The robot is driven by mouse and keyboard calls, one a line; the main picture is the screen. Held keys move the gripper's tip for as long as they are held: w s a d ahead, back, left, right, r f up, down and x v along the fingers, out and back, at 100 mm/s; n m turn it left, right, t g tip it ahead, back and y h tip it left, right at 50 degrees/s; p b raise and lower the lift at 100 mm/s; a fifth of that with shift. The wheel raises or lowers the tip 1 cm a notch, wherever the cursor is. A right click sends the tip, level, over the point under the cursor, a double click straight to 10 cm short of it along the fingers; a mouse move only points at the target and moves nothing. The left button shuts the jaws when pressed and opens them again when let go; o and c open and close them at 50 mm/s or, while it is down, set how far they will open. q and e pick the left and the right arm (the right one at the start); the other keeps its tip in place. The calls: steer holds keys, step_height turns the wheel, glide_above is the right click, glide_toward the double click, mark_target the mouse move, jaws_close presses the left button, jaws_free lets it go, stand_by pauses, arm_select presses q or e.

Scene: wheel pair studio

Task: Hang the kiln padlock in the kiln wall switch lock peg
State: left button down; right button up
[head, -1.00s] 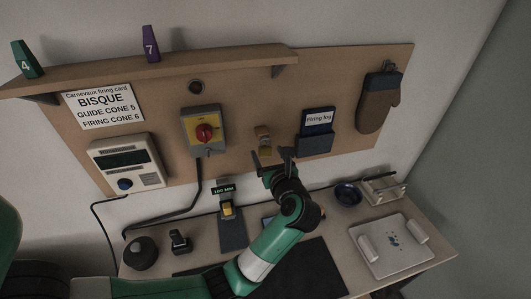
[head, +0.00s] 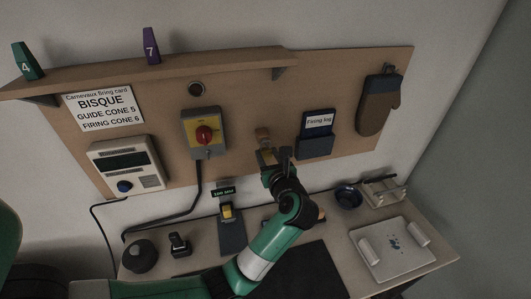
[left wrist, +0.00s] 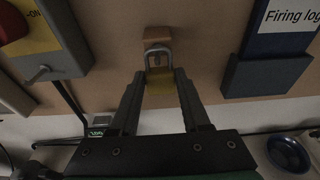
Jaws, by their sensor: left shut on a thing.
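The kiln padlock (left wrist: 162,83), with a brass body and grey shackle, is between the two fingers of my left gripper (head: 272,156). The gripper is shut on its body. The shackle points up at a small wooden holder (left wrist: 157,34) on the board, and appears still around its hook. The kiln wall switch (head: 204,132) is a grey box with a yellow face and red knob, left of the gripper. A small grey lever-like peg (left wrist: 39,74) sticks out low on the switch in the left wrist view. My right gripper is not in view.
The firing log holder (head: 316,145) is close to the right of the gripper. An oven mitt (head: 379,104) hangs farther right. A shelf (head: 170,68) runs above. A black cable (head: 198,183) drops from the switch. Below is the bench with a blue bowl (head: 348,196).

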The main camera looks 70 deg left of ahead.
mark_target(266, 151)
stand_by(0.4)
arm_select(q)
steer(key=shift+r+p, duration=0.55)
steer(key=shift+r, duration=0.1)
steer(key=shift+d, duration=0.3)
steer(key=shift+f+v, duration=0.2)
steer(key=shift+v, duration=0.95)
steer(key=shift+d, duration=0.15)
steer(key=shift+v, duration=1)
steer(key=shift+f, duration=0.25)
